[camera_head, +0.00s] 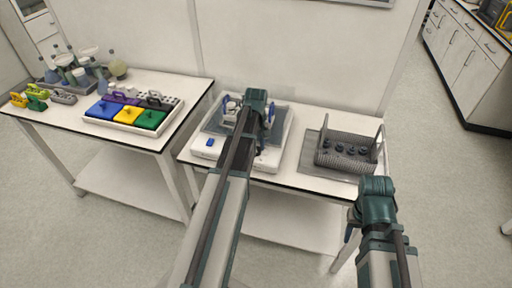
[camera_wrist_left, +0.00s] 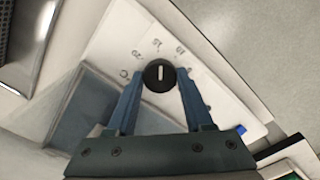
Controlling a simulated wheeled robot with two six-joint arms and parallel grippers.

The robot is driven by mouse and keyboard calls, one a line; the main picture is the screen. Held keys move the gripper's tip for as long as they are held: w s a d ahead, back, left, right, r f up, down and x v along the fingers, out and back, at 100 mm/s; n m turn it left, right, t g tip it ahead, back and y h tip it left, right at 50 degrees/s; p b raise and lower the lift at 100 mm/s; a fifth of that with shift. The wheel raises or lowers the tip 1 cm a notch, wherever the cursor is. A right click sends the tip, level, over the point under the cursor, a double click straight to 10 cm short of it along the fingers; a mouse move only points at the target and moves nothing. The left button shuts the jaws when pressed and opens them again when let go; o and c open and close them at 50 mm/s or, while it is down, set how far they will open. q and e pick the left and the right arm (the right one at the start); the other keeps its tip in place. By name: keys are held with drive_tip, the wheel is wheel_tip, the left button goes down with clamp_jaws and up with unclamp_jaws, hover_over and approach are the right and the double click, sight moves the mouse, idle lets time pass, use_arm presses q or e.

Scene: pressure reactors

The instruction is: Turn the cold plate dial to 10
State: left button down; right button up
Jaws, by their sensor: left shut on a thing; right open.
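The cold plate (camera_head: 272,158) is a white unit with a grey top on the middle table, partly covered by my left arm in the head view. Its black dial (camera_wrist_left: 159,75) shows in the left wrist view, with a white pointer line upright in the picture, toward a mark that looks like 15. Printed temperature marks curve around it. My left gripper (camera_wrist_left: 159,80) has one finger on each side of the dial and is shut on it. The dial is hidden in the head view. My right gripper (camera_head: 350,233) is open and empty, low in front of the table's right part.
A grey rack (camera_head: 345,158) with dark-capped vials stands on a mat right of the cold plate. A left table holds a tray with coloured blocks (camera_head: 151,119) and several flasks (camera_head: 118,68). A blue switch (camera_head: 210,142) sits on the cold plate's front.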

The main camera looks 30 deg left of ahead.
use_arm(q)
drive_tip(key=m, duration=0.7)
idle(0.6)
drive_tip(key=shift+c, duration=1.4)
unclamp_jaws()
drive_tip(key=shift+r, duration=0.15)
wheel_tip(320, 180, up, 14)
drive_tip(key=p, duration=1.3)
drive_tip(key=shift+f+p, duration=0.25)
drive_tip(key=shift+p, duration=0.15)
